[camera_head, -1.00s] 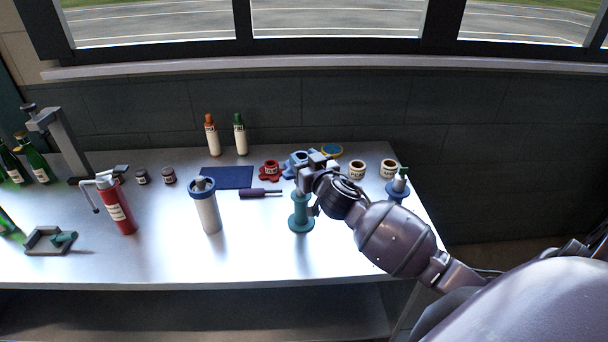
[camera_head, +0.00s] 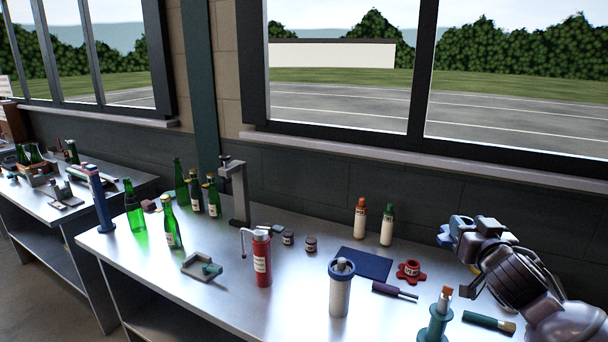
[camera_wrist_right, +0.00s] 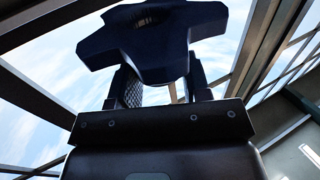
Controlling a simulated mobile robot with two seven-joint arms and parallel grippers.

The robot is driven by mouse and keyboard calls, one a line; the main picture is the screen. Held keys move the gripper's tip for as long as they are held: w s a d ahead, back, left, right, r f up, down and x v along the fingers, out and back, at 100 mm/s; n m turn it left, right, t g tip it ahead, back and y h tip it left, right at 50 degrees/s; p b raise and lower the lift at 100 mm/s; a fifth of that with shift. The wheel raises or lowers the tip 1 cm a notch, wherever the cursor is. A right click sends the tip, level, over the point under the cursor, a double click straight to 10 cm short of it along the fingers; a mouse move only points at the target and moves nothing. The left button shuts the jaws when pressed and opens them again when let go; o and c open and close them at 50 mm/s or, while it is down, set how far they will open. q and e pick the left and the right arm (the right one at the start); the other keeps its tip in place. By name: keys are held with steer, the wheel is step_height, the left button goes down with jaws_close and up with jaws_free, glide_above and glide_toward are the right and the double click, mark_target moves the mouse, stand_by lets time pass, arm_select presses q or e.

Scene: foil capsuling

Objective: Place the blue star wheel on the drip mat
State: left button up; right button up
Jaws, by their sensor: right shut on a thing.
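My right gripper (camera_head: 467,231) is shut on the blue star wheel (camera_head: 446,238), at the right of the head view. In the right wrist view the star wheel (camera_wrist_right: 150,42) looks dark blue with blunt lobes, gripped between the fingers (camera_wrist_right: 160,92), with window and sky behind it. It appears held above the bench. The drip mat looks to be the flat dark blue rectangle (camera_head: 364,264) on the bench, left of the gripper; its top is bare. My left gripper is not in view.
A white cylinder with a blue rim (camera_head: 340,290) stands in front. A teal stand (camera_head: 435,325) is at the front right.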

steer(key=shift+n+y, duration=0.4)
steer(key=shift+y, duration=0.4)
steer(key=s+a+f, duration=0.1)
steer(key=a, duration=0.1)
steer(key=s+a+f, duration=0.1)
steer(key=a+f, duration=0.1)
steer(key=a, duration=0.1)
steer(key=s+a+f, duration=0.1)
steer(key=a, duration=0.2)
steer(key=shift+s+a+f, duration=0.1)
steer(key=shift+s+f, duration=0.1)
arm_select(q)
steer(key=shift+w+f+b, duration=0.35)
steer(key=shift+b, duration=0.45)
arm_select(e)
steer(key=shift+n+y, duration=0.3)
steer(key=shift+s+a+f, duration=1.4)
steer(key=shift+a+f, duration=0.15)
steer(key=shift+f, duration=0.3)
steer(key=shift+s+a+f, duration=1.4)
steer(key=shift+a+f, duration=0.15)
steer(key=shift+f, duration=0.25)
steer(key=shift+s+a+f, duration=1.4)
steer(key=shift+a+f, duration=0.15)
steer(key=shift+f, duration=0.3)
